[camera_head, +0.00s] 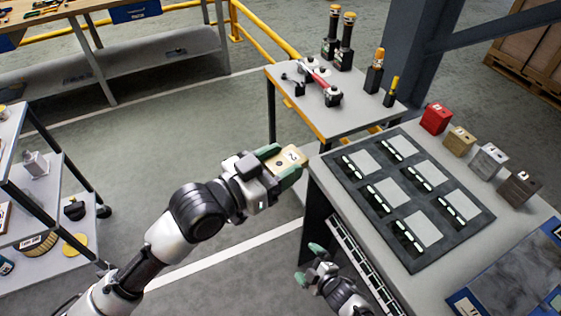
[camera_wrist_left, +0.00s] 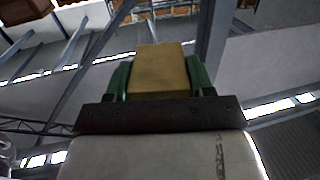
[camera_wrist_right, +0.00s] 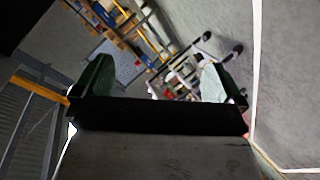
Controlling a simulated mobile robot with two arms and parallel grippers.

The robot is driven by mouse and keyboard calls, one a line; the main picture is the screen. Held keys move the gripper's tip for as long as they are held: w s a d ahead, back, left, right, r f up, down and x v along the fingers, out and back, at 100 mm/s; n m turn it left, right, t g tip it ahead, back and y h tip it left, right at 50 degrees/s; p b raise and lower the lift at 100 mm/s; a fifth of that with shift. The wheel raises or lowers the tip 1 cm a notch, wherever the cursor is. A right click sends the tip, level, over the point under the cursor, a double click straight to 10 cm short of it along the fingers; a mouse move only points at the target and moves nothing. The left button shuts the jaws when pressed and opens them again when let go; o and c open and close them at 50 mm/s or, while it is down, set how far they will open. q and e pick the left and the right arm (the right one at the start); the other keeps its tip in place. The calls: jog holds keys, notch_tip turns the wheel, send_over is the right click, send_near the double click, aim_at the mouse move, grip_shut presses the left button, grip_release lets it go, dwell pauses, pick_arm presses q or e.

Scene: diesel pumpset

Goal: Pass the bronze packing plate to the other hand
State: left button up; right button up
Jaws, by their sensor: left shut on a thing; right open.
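The bronze packing plate (camera_head: 291,157) is a gold-tan block with a small white label, held in the air left of the workbench. My left gripper (camera_head: 283,160) is shut on it, with green fingers on both sides. The left wrist view shows the plate (camera_wrist_left: 160,71) between the fingers (camera_wrist_left: 160,80). My right gripper (camera_head: 308,264) is lower in the head view, beside the bench's front edge, open and apart from the plate. In the right wrist view its green fingers (camera_wrist_right: 157,80) are spread with nothing between them.
The workbench (camera_head: 320,178) carries a dark tray (camera_head: 440,258) with several pale slots. Red (camera_head: 436,119), tan (camera_head: 459,141), silver (camera_head: 489,160) and dark brown (camera_head: 519,188) blocks stand behind it. A smaller table (camera_head: 290,77) holds tools.

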pick_arm(q)
jog(key=shift+r, duration=0.15)
pick_arm(e)
jog(key=s+d+f+m+g+h, duration=0.2)
jog(key=s+d+f+m+g, duration=0.15)
jog(key=s+f, duration=0.35)
jog(key=s+d+f+m+g+h, duration=0.25)
jog(key=s+d+f+m, duration=0.2)
jog(key=s, duration=0.55)
jog(key=s+d+f+m+g+h, duration=0.1)
jog(key=s+d+f+m+g, duration=0.1)
jog(key=s, duration=0.7)
jog(key=s+d+f+m+g+h, duration=0.1)
jog(key=s+d+f+m+g, duration=0.1)
jog(key=s, duration=0.8)
jog(key=shift+d+f+m+g, duration=0.35)
jog(key=shift+f+m, duration=0.35)
jog(key=shift+f, duration=0.2)
